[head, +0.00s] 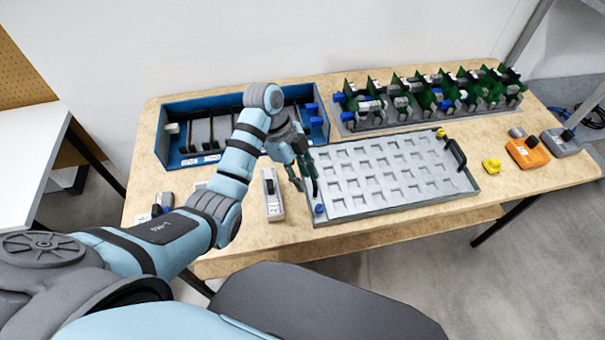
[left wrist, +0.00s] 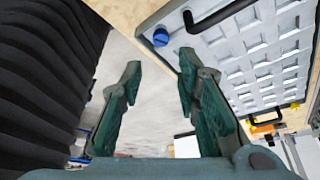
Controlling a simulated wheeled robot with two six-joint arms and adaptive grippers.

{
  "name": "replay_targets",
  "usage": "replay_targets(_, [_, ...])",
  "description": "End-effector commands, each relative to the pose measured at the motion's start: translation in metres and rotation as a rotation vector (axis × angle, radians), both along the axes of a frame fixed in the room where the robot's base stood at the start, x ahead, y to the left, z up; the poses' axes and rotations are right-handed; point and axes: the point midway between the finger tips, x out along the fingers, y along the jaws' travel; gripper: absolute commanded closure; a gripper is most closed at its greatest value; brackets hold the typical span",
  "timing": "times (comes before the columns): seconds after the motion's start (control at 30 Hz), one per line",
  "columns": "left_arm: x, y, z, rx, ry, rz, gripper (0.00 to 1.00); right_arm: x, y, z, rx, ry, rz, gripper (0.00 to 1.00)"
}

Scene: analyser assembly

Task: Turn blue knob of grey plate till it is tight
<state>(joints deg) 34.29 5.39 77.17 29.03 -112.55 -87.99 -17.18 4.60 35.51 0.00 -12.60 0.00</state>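The grey plate (head: 395,178) lies flat on the wooden table, covered with rows of square recesses. Its blue knob (head: 319,209) sits at the near left corner. In the left wrist view the blue knob (left wrist: 160,37) shows ahead of the fingertips, in the corner of the grey plate (left wrist: 255,60). My left gripper (head: 306,188) points down close to the plate's left edge, near the blue knob. In the left wrist view its green fingers (left wrist: 160,62) are spread apart with nothing between them. They look apart from the knob. My right gripper is not in view.
A black handle (head: 455,154) stands at the plate's right end. A blue crate (head: 173,150) and a rack of green boards (head: 430,97) stand behind. A grey device (head: 271,195) lies left of the plate. Yellow (head: 491,166) and orange (head: 527,152) parts lie at right.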

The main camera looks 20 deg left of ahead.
Motion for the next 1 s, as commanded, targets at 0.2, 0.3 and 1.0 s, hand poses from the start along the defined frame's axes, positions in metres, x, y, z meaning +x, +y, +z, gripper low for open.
replay_targets(0.2, [0.000, 0.002, 0.006, -0.001, 0.001, 0.000, 0.70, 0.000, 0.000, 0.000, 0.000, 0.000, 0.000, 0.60])
replay_targets(0.3, [-0.001, 0.002, 0.005, -0.001, 0.003, 0.000, 0.70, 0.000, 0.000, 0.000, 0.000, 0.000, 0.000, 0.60])
replay_targets(1.0, [-0.013, -0.026, -0.062, -0.002, 0.005, 0.400, 0.70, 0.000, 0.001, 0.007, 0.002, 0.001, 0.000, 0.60])
